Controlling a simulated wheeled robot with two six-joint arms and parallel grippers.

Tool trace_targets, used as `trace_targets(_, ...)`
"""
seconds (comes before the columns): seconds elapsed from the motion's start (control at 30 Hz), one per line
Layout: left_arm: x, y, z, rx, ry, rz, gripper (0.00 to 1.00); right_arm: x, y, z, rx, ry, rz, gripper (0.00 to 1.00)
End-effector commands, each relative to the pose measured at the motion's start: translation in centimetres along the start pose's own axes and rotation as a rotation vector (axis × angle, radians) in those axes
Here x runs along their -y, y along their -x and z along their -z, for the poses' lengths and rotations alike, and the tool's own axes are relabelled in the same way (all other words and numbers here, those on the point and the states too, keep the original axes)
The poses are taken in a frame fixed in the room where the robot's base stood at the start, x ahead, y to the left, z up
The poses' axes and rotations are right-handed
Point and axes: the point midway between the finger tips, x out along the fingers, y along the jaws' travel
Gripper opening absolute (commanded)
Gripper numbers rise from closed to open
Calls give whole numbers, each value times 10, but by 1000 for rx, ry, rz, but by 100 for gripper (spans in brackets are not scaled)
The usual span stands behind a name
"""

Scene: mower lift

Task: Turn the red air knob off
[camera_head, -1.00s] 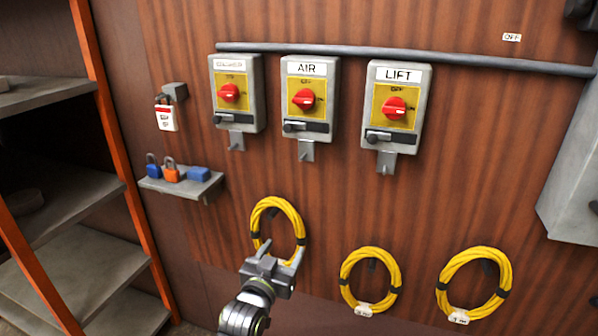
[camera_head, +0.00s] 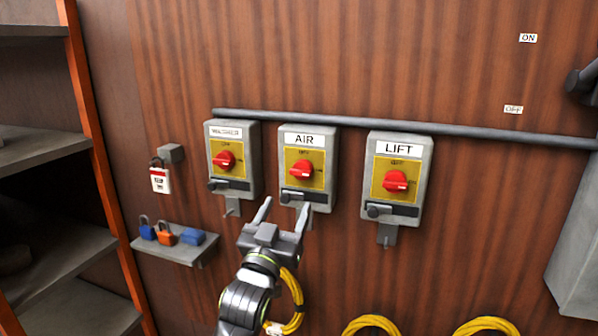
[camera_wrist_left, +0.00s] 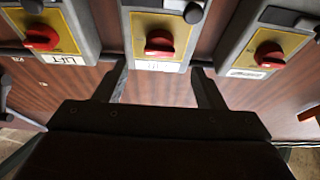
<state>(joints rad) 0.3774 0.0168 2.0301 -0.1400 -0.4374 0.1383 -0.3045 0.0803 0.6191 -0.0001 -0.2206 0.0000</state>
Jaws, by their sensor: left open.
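The red air knob (camera_head: 301,171) sits on a yellow plate on the grey box labelled AIR (camera_head: 305,139), the middle of three boxes on the wooden wall. Its grip looks turned roughly sideways. My left gripper (camera_head: 286,208) is open and empty, just below and left of the AIR box, with its fingers pointing up. It does not touch the knob. In the left wrist view, upside down, the red air knob (camera_wrist_left: 160,44) shows beyond and between the two open fingers (camera_wrist_left: 158,85). My right gripper is not in view.
The LIFT box (camera_head: 396,180) is on the right and another labelled box (camera_head: 230,165) on the left, both with red knobs. A grey pipe (camera_head: 460,135) runs along the box tops. A small shelf with padlocks (camera_head: 172,248) is lower left. Yellow coils (camera_head: 370,325) hang below.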

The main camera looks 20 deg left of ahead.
Motion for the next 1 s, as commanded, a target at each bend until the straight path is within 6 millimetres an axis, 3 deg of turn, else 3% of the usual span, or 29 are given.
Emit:
trace_targets(0.2,0,-42,4,-1,-3,-1,63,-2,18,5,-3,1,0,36)
trace_targets(0.5,0,-82,2,-1,-2,-1,63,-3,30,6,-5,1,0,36)
trace_targets(1.0,0,-94,0,0,-1,0,63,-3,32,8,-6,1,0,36)
